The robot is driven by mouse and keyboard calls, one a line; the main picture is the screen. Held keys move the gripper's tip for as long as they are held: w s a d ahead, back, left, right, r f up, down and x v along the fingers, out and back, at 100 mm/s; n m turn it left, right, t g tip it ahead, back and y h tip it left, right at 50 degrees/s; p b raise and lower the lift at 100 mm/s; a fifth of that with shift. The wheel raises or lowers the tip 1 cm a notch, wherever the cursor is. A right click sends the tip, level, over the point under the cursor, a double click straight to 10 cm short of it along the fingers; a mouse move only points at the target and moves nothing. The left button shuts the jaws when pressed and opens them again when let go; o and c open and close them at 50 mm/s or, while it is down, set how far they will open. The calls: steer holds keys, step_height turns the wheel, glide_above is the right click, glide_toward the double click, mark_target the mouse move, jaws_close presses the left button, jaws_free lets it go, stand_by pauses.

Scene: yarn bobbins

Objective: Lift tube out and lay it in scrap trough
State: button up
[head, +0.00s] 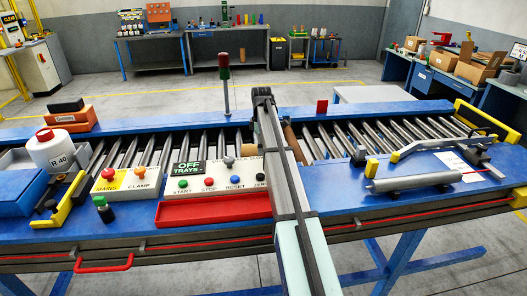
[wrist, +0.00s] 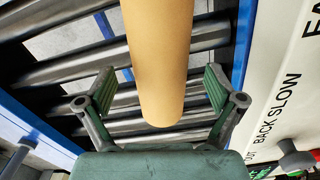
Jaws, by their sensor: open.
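A plain tan tube (wrist: 158,60) runs down the middle of the wrist view, its rounded near end between the fingers of my gripper (wrist: 160,90). The gripper is open, with a finger on each side and a visible gap to the tube. In the head view my arm hides the gripper and most of the tube; a brown piece (head: 290,132) that looks like it shows just right of the arm, at the rollers. A long red trough (head: 214,208) lies on the bench front, left of my arm; its visible inside looks empty. I cannot tell if it is the scrap trough.
Steel rollers (wrist: 60,70) lie under the tube. A white control panel (head: 215,178) with buttons stands close by; it also edges the wrist view (wrist: 285,90). A white yarn bobbin (head: 54,152) stands at left, a grey cylinder (head: 415,181) on a holder at right.

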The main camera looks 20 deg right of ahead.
steer(key=shift+f+p, duration=0.55)
steer(key=shift+f, duration=1.2)
steer(key=c, duration=1.2)
steer(key=shift+c, duration=0.2)
steer(key=shift+r, duration=0.15)
step_height(320, 180, up, 20)
steer(key=b, duration=0.5)
steer(key=shift+r, duration=0.15)
steer(key=shift+w+p, duration=0.1)
steer(key=shift+p, duration=0.5)
